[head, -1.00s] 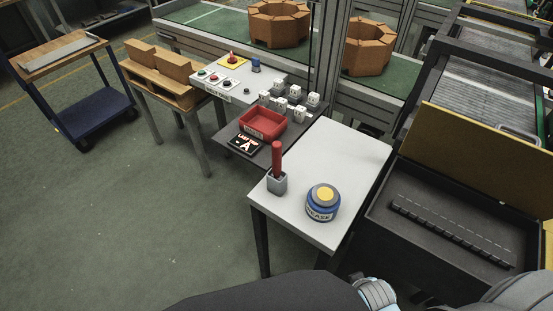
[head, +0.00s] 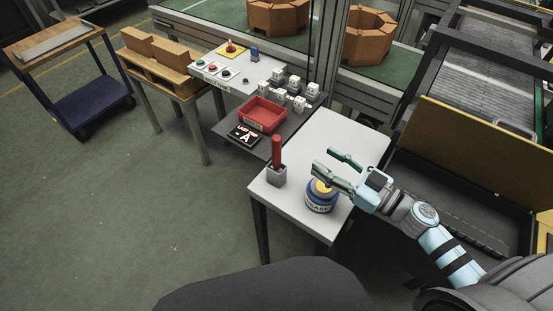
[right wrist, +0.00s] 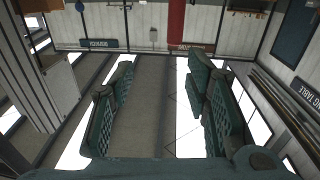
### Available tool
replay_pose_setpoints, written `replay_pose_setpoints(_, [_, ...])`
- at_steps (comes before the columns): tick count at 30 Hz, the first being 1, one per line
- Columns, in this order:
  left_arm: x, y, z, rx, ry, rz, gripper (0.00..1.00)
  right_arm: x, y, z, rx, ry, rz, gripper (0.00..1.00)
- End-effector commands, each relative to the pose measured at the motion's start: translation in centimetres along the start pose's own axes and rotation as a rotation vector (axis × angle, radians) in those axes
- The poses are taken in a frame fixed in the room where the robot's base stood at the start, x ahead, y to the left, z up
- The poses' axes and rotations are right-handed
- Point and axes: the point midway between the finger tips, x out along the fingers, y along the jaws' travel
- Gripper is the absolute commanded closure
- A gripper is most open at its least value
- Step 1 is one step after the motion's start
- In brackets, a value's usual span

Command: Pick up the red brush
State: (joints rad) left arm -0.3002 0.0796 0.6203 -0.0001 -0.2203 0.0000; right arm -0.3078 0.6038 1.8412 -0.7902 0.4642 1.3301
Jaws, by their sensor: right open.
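The red brush (head: 277,149) stands upright, its lower end hidden in a small grey holder (head: 276,175) on the left part of the white table. My right gripper (head: 322,160) shows above the same table, to the right of the brush and apart from it. Its two fingers are spread and point left toward the brush side, with nothing between them. My left gripper is not in view.
A blue grease jar (head: 319,202) with a yellow lid stands on the white table (head: 335,135), below the right gripper in the picture. Behind the brush are a red tray (head: 262,115), a black label plate (head: 243,135) and several small white blocks. The table's back part is clear.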

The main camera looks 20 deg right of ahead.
Motion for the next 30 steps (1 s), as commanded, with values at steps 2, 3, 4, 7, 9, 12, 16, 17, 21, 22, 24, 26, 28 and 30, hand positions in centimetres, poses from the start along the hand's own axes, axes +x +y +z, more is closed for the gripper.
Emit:
replay_pose_setpoints(2, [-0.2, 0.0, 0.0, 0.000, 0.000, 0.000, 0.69, 0.3, -0.8, 0.3, 0.013, -0.013, -0.067, 0.57])
replay_pose_setpoints(3, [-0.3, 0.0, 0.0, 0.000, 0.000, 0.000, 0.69, 0.9, -1.0, 0.3, 0.016, -0.015, -0.083, 0.57])
replay_pose_setpoints(4, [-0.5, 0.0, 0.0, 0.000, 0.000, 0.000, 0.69, 1.5, -1.2, 0.2, 0.019, -0.014, -0.088, 0.57])
replay_pose_setpoints(7, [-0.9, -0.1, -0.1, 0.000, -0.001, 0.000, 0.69, 4.2, -1.5, 0.1, 0.023, -0.011, -0.087, 0.57])
replay_pose_setpoints(9, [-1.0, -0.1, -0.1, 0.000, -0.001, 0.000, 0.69, 6.2, -1.6, 0.3, 0.024, -0.012, -0.087, 0.57])
replay_pose_setpoints(12, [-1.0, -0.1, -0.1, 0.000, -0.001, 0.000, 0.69, 8.1, -1.8, 0.5, 0.023, -0.015, -0.087, 0.57])
replay_pose_setpoints(16, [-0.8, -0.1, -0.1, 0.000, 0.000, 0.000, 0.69, 9.7, -2.0, 0.8, 0.023, -0.016, -0.087, 0.57])
replay_pose_setpoints(17, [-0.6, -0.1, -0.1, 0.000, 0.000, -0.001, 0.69, 10.2, -2.0, 1.0, 0.023, -0.015, -0.087, 0.57])
replay_pose_setpoints(21, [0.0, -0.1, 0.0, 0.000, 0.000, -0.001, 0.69, 13.0, -2.3, 1.6, 0.021, -0.015, -0.087, 0.57])
replay_pose_setpoints(22, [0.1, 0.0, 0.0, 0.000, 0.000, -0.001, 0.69, 13.4, -2.3, 1.5, 0.022, -0.014, -0.087, 0.57])
replay_pose_setpoints(24, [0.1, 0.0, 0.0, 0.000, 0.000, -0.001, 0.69, 14.1, -2.4, 1.5, 0.021, -0.017, -0.087, 0.57])
replay_pose_setpoints(26, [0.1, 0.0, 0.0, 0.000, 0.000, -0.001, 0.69, 14.2, -2.4, 1.5, 0.021, -0.017, -0.087, 0.57])
replay_pose_setpoints(28, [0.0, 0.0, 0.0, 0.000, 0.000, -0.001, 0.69, 14.2, -2.4, 1.4, 0.020, -0.018, -0.087, 0.57])
replay_pose_setpoints(30, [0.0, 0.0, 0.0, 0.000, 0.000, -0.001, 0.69, 14.2, -2.4, 1.4, 0.020, -0.018, -0.086, 0.57])
